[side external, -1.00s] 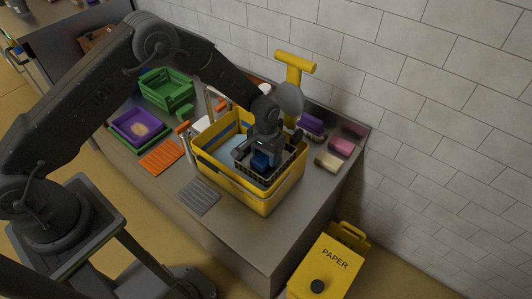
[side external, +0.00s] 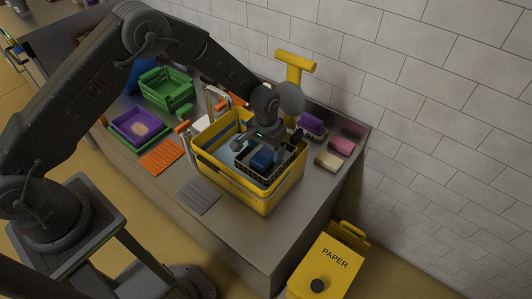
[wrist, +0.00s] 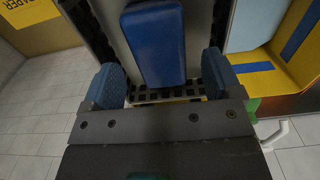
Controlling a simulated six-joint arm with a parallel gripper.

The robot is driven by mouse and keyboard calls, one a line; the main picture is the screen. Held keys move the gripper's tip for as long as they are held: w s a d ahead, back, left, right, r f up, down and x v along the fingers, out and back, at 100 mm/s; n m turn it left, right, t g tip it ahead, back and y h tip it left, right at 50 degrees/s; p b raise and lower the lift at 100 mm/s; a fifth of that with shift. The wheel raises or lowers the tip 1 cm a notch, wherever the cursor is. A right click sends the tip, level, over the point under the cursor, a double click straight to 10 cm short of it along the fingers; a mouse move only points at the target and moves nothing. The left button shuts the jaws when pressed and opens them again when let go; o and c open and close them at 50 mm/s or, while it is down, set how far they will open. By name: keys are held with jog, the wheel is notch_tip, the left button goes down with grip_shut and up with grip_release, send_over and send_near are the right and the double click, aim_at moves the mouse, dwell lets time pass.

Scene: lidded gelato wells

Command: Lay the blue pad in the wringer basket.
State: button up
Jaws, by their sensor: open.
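The blue pad (side external: 262,159) lies inside the dark wringer basket (side external: 284,169), which sits in the right part of the yellow bucket. In the wrist view the pad (wrist: 153,45) rests lengthwise on the basket's pale floor, between the basket's dark walls. My gripper (side external: 260,145) is above the basket. Its two blue-tipped fingers (wrist: 163,80) are spread wide, with visible gaps to the pad on both sides, and hold nothing.
The yellow bucket (side external: 228,182) stands on a grey counter (side external: 240,230) near a tiled wall. Pink, cream and purple pads lie to its right. A purple tray (side external: 140,124), green crate (side external: 167,84) and orange mat (side external: 162,157) lie left. A yellow post (side external: 294,70) rises behind.

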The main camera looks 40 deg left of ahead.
notch_tip(320, 180, up, 11)
dwell(0.3)
jog(key=s+a+r+t, duration=0.1)
jog(key=s+a+r, duration=0.3)
jog(key=r, duration=0.5)
jog(key=s+a+r+t, duration=0.1)
jog(key=s+r+t, duration=0.1)
jog(key=s+r, duration=0.6)
jog(key=s+a+r+t, duration=0.1)
jog(key=s+a+r, duration=0.1)
jog(key=s, duration=0.6)
jog(key=s+a+r+t, duration=0.1)
jog(key=s+a+r, duration=0.1)
jog(key=s, duration=0.6)
jog(key=shift+s+r+t, duration=0.15)
jog(key=shift+r+t, duration=0.15)
jog(key=shift+r, duration=0.1)
